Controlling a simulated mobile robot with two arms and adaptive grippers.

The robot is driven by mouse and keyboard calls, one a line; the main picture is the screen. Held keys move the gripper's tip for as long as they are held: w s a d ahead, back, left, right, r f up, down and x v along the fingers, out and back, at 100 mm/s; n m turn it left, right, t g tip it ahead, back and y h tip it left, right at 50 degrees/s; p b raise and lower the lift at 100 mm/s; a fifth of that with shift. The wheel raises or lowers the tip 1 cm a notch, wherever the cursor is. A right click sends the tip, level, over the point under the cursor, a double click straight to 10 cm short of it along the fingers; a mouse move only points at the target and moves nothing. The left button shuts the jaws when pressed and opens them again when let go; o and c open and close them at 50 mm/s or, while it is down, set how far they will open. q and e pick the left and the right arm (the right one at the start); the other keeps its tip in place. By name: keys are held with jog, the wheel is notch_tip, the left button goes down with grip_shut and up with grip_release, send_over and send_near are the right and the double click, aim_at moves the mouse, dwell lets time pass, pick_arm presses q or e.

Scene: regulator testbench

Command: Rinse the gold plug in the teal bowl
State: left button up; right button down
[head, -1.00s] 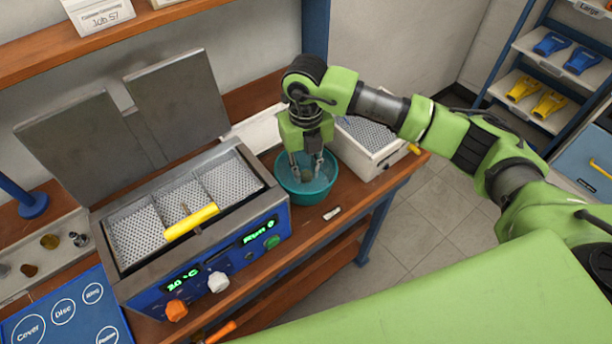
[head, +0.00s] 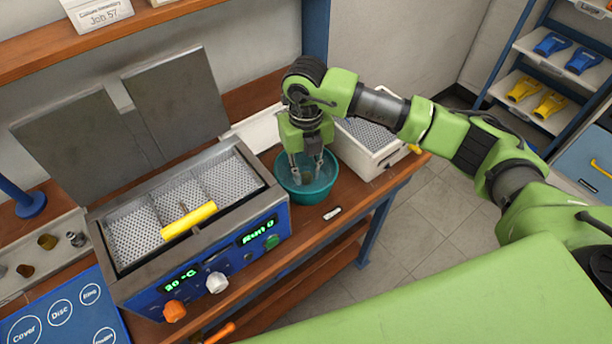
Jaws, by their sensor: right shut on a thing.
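The teal bowl (head: 321,190) stands on the wooden bench, right of the ultrasonic-style basket machine, and holds clear liquid. My right gripper (head: 306,178) points straight down into the bowl, its fingertips inside the rim. It is shut on a small brownish piece, which I take to be the gold plug; the piece is mostly hidden by the fingers and liquid. My left gripper is not in view.
The blue machine (head: 215,276) with open lids and a yellow handle (head: 189,220) stands left of the bowl. A white box with a perforated tray (head: 366,159) stands close on the right. Small metal parts sit in a tray (head: 20,292) at far left.

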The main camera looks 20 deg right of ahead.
aim_at(306, 175)
jog(key=shift+r, duration=0.1)
jog(key=shift+r+p, duration=1.85)
jog(key=shift+r, duration=1.85)
notch_tip(306, 175, up, 4)
jog(key=shift+p, duration=1.15)
